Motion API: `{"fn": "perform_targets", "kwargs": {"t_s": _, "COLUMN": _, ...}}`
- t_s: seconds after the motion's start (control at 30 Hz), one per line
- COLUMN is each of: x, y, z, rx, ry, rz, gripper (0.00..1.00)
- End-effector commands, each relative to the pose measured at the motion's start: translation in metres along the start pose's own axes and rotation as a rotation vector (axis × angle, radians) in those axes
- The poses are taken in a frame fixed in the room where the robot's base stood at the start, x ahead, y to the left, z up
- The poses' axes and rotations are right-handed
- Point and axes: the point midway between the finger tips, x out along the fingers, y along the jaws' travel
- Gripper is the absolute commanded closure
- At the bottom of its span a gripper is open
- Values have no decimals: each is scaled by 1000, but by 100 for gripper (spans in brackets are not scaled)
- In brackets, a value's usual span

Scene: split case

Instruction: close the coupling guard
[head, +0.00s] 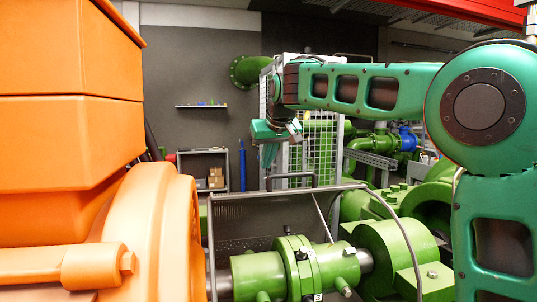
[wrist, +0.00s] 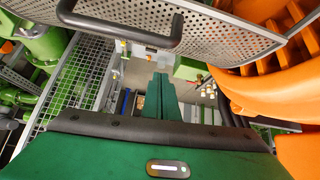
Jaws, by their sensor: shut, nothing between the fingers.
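The coupling guard (head: 255,218) is a perforated grey metal cover with a thin frame. In the head view it stands raised behind the green coupling (head: 290,262), which lies exposed on its shaft. The guard's dark bar handle (head: 291,177) is at its upper edge. In the wrist view the guard (wrist: 225,35) and its handle (wrist: 120,38) cross the top of the picture. My gripper (head: 267,162) points down near the left end of the handle, apart from it as far as I can tell. Its green fingers (wrist: 160,88) are together and empty. The depth gap to the handle is unclear.
A large orange machine housing (head: 90,150) fills the left side. Green bearing housings (head: 400,252) stand at the right of the coupling. A white mesh fence (head: 322,150) and green pipes are behind my arm. A low shelf unit (head: 205,165) stands at the back wall.

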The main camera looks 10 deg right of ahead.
Motion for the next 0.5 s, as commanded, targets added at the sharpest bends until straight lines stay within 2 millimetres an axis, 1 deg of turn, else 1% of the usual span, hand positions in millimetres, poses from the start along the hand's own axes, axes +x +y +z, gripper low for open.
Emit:
{"fn": "perform_targets", "kwargs": {"t_s": 0.03, "x": -6, "y": 0, "z": 8, "rx": 0, "ry": 1, "rz": 0, "gripper": 100}}
{"fn": "perform_targets", "kwargs": {"t_s": 0.2, "x": -12, "y": 0, "z": 26, "rx": 0, "ry": 0, "rz": 0, "gripper": 100}}
{"fn": "perform_targets", "kwargs": {"t_s": 0.3, "x": -14, "y": 0, "z": 32, "rx": 0, "ry": 1, "rz": 0, "gripper": 100}}
{"fn": "perform_targets", "kwargs": {"t_s": 0.5, "x": -15, "y": 0, "z": 37, "rx": 0, "ry": 1, "rz": 0, "gripper": 100}}
